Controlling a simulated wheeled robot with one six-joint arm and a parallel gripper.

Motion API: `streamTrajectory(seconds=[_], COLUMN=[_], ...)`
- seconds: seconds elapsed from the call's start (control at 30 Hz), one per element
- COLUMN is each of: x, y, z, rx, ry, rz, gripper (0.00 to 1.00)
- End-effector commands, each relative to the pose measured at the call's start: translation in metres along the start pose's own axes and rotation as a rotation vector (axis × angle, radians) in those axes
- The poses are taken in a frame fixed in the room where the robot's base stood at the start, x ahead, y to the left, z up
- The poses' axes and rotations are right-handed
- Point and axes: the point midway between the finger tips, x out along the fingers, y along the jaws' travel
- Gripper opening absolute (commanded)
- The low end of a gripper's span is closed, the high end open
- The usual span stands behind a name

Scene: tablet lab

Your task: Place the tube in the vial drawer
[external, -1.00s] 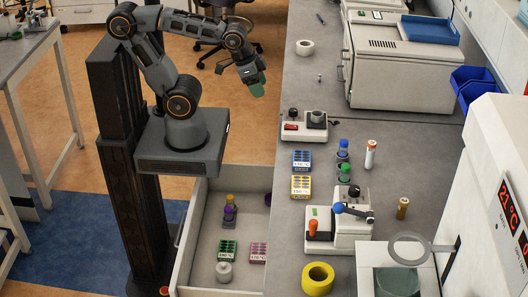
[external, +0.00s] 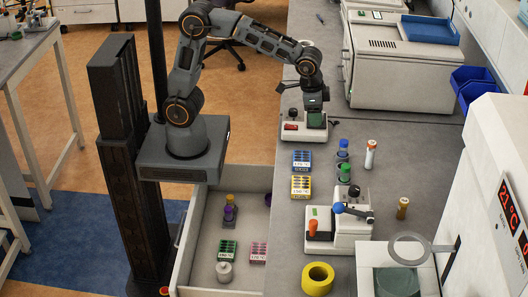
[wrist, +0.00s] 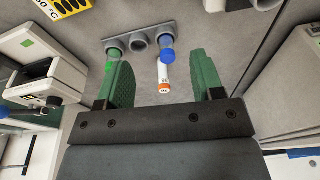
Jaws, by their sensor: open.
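A white tube with an orange cap (external: 371,154) stands upright on the bench. A blue-capped tube (external: 343,150) and a green-capped tube (external: 345,172) stand to its left in a small grey rack, which also shows in the wrist view (wrist: 139,42). A brown tube (external: 402,208) stands further right. The open drawer (external: 197,262) lies left of the bench. My gripper (external: 315,119) is open and empty, above the mixer-like device. In the wrist view its green fingers (wrist: 163,72) are spread, with the blue cap and white tube between them in the picture, apart from both.
Blue (external: 302,160) and yellow (external: 301,187) tube blocks lie left of the rack. A white device with an orange knob (external: 338,233) and a yellow tape roll (external: 318,279) stand nearer. The drawer holds green (external: 228,248) and pink (external: 259,252) blocks.

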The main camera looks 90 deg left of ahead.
Motion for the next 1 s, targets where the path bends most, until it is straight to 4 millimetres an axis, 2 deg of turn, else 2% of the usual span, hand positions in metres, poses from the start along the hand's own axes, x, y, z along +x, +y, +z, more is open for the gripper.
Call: streamTrajectory(seconds=[0.03,0.1,0.2,0.3,0.4,0.5,0.57,0.67,1.0], x=[0.016,0.028,0.038,0.039,0.026,0.002,-0.006,0.003,0.059], y=[0.009,0.020,0.032,0.039,0.040,0.038,0.037,0.035,0.029], z=[-0.025,-0.058,-0.096,-0.125,-0.147,-0.160,-0.162,-0.159,-0.162], rx=[-0.014,-0.051,-0.116,-0.189,-0.265,-0.343,-0.390,-0.436,-0.450], ry=[-0.011,-0.012,0.000,0.023,0.060,0.105,0.112,0.095,0.093], rz=[-0.008,-0.023,-0.040,-0.053,-0.060,-0.057,-0.060,-0.068,-0.068], gripper=[0.61,0.61,0.61,0.61,0.61,0.61,0.61,0.61,0.61])
